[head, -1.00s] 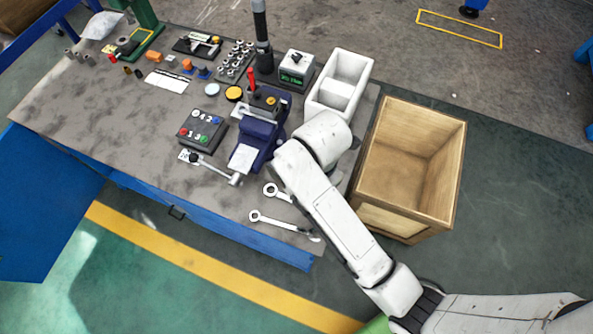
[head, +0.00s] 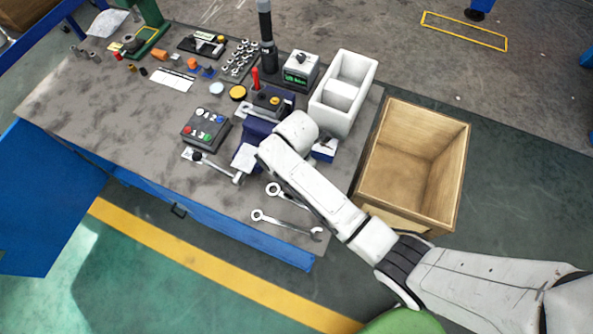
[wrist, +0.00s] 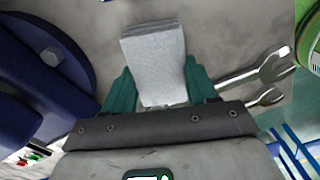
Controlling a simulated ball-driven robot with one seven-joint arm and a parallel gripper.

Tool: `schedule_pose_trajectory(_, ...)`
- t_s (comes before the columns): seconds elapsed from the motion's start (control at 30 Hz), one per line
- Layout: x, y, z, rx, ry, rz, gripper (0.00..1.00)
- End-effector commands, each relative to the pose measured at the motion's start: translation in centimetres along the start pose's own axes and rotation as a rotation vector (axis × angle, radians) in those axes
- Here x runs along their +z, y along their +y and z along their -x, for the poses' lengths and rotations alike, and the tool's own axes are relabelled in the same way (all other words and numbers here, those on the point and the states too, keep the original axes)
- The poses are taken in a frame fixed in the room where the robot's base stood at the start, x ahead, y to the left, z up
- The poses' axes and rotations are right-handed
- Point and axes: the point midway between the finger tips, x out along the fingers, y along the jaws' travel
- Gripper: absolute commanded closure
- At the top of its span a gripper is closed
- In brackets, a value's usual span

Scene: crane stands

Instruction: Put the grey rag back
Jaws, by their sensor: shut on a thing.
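The grey rag (wrist: 155,50) is a light grey, folded-looking block in the wrist view. My gripper (wrist: 160,82) has its teal fingers shut on it, one on each side. The rag sticks out beyond the fingertips, over the grey bench top. The dark blue vise (wrist: 45,60) is at the left of that view, and wrench ends (wrist: 262,76) are at the right. In the head view my white arm reaches over the bench between the vise (head: 258,132) and the wrenches (head: 285,228), and it hides my gripper and the rag.
An open wooden crate (head: 464,160) stands right of the bench (head: 120,130). A white divided bin (head: 325,118) is at the bench's right edge. A button box (head: 205,128), a meter (head: 300,72) and a black post (head: 266,40) stand around the vise. Small parts fill the far left.

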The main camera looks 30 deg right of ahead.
Motion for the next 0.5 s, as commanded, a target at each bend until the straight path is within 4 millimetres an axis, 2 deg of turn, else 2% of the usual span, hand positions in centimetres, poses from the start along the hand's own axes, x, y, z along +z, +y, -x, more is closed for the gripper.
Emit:
schedule_pose_trajectory(0.37,0.01,0.01,-0.45,0.001,0.0,0.0,0.67)
schedule_pose_trajectory(0.4,0.01,0.01,-0.35,0.001,0.0,0.0,0.39)
schedule_pose_trajectory(0.5,0.01,0.0,-0.34,0.001,0.0,0.0,0.29)
